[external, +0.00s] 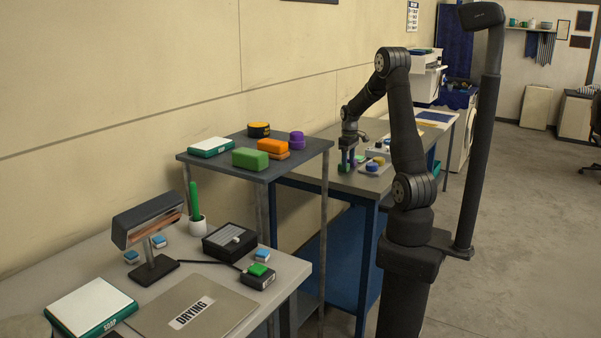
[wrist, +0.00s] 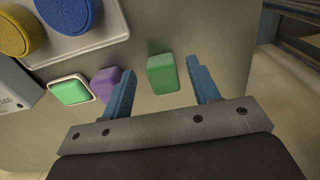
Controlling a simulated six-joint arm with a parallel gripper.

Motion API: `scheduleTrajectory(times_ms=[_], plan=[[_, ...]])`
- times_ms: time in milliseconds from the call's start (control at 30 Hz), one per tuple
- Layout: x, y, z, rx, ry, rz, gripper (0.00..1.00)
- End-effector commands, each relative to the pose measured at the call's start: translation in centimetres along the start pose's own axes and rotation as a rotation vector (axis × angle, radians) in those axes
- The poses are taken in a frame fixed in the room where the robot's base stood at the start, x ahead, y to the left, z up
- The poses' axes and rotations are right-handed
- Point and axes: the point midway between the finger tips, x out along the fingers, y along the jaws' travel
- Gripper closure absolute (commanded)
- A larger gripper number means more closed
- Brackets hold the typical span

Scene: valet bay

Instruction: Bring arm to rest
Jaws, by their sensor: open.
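My gripper (external: 348,160) hangs low over the grey-topped blue workbench (external: 325,180) in the external view, with the arm bent forward and down. In the wrist view my gripper (wrist: 161,68) has its two blue fingers spread apart. A purple block (wrist: 106,83) lies just left of the left finger. A green piece with a pale border (wrist: 70,91) lies farther left.
Blue (wrist: 70,12) and yellow (wrist: 18,35) round pieces stand on a pale tray. A raised shelf (external: 258,172) with orange, green and purple items is left of the arm. A lamp (external: 148,222) stands on the front table. A dark post (external: 478,150) rises right of the arm.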

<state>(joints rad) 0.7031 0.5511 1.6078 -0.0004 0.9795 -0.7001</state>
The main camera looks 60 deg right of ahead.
Motion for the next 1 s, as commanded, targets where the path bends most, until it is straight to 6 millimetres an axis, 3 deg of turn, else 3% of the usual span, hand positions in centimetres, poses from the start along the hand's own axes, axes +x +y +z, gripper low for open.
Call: scheduleTrajectory(times_ms=[67,733,1000], plan=[[-1.7,0.0,0.0,0.000,0.001,0.001,0.45],[-8.5,4.1,11.0,0.005,-0.001,-0.001,0.45],[-13.9,4.1,10.9,0.000,0.000,0.001,0.45]])
